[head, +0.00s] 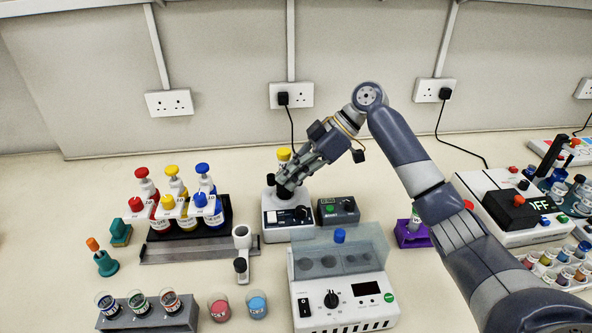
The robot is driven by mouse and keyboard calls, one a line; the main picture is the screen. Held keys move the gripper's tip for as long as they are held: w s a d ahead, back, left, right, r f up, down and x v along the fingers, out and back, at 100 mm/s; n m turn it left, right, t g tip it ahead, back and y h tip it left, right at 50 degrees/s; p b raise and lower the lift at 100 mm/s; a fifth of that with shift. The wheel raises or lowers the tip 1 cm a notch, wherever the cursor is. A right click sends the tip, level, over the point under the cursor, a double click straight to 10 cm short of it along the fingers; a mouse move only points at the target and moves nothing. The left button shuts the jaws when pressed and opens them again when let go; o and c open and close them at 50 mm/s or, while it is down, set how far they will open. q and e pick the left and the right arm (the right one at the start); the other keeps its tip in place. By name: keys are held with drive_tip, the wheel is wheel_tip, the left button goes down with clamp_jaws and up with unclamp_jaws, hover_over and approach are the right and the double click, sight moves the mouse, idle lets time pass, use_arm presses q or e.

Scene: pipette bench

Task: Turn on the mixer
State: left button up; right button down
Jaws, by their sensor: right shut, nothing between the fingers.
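My right gripper (284,189) is shut and empty. It points down and left over the top of this device and hides part of it; I cannot tell if it touches. A small grey box (338,217) with a green and a red button stands just to the device's right. My left gripper is not in view.
A white block unit (345,308) with a clear lid is in front. A rack of colour-capped bottles (186,248) and a small white stand (241,257) are to the left. A purple holder (410,238) is right, near my arm.

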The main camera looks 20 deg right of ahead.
drive_tip(key=p, duration=0.2)
hover_over(275, 218)
wheel_tip(275, 218, down, 4)
drive_tip(key=shift+w+r, duration=0.15)
wheel_tip(275, 218, down, 4)
drive_tip(key=shift+r+p, duration=0.25)
drive_tip(key=shift+p, duration=0.1)
drive_tip(key=shift+s+f, duration=0.25)
drive_tip(key=shift+f, duration=0.1)
drive_tip(key=shift+f, duration=0.15)
